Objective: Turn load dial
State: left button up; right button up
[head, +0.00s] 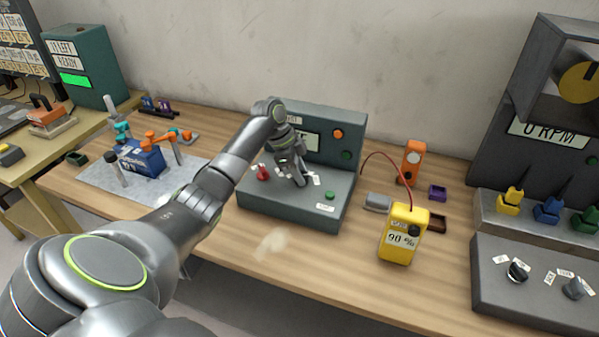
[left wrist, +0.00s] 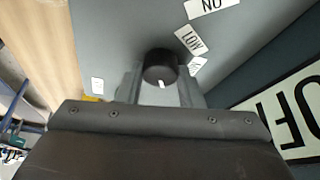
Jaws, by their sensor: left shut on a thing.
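The dial is a round black knob (left wrist: 160,66) with a white mark, on the grey top of a control box (head: 280,213). Small white labels sit around it, one of them reading LOW (left wrist: 190,40) in the left wrist view. My left gripper (head: 300,178) reaches down onto the box. In the left wrist view its two fingers stand on either side of the knob, shut on it. In the head view the gripper hides the knob. My right gripper is not in view.
The box also has a red knob (head: 263,173), a green button (head: 329,195) and an upright back panel with a display. A yellow meter (head: 404,235) reading 90 % stands to its right. A blue box (head: 140,160) is at the left. The bench front is mostly clear.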

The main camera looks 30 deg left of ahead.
pick_arm(q)
jog(key=shift+r, duration=0.1)
dwell(0.3)
jog(key=o, duration=1)
jog(key=shift+c, duration=0.2)
jog(key=b+v, duration=0.3)
jog(key=v, duration=1.4)
jog(key=shift+a, duration=0.2)
jog(key=shift+r, duration=0.1)
